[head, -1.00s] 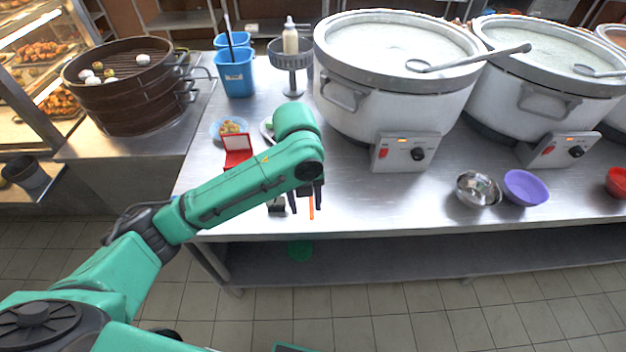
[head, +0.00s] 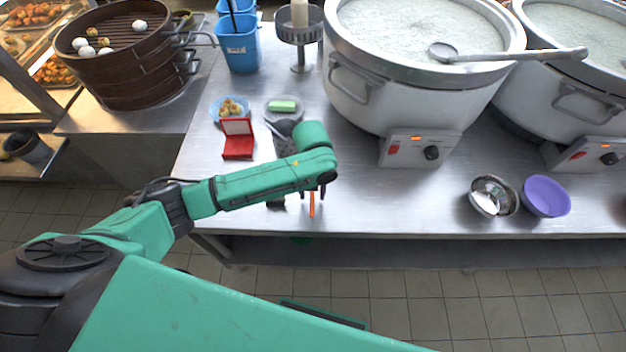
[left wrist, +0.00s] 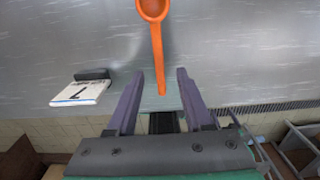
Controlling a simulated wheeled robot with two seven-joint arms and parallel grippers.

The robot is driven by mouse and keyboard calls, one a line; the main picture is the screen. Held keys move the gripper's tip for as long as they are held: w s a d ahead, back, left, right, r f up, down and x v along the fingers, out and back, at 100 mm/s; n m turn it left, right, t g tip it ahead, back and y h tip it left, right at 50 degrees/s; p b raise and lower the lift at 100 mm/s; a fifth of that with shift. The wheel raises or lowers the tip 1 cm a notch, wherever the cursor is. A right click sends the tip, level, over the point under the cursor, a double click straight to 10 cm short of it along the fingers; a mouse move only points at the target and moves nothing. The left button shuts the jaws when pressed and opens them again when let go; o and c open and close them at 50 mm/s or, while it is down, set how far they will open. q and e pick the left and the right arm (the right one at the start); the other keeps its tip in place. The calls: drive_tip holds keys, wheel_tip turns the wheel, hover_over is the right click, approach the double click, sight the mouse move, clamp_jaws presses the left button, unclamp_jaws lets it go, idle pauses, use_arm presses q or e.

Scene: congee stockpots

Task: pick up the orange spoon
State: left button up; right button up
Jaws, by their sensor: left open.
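The orange spoon (left wrist: 158,45) lies on the metal counter in the left wrist view, its bowl at the top edge and its handle pointing down between my jaws. In the head view only a short orange piece of the spoon (head: 311,204) shows below my left arm, near the counter's front edge. My left gripper (left wrist: 154,78) is open, with one finger on each side of the handle end and a gap on both sides. In the head view the left gripper (head: 312,192) is partly hidden by its own arm. My right gripper is not in view.
A white number card (left wrist: 82,92) stands left of the spoon. A red box (head: 238,140), a plate with a green block (head: 283,106) and a blue plate (head: 240,101) lie behind the arm. A metal bowl (head: 481,204), purple bowl (head: 546,196) and large stockpots stand to the right.

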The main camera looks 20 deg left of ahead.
use_arm(q)
drive_tip(key=shift+s+f, duration=0.1)
drive_tip(key=shift+f, duration=0.6)
drive_tip(key=shift+s+f, duration=0.1)
drive_tip(key=shift+f, duration=0.15)
clamp_jaws()
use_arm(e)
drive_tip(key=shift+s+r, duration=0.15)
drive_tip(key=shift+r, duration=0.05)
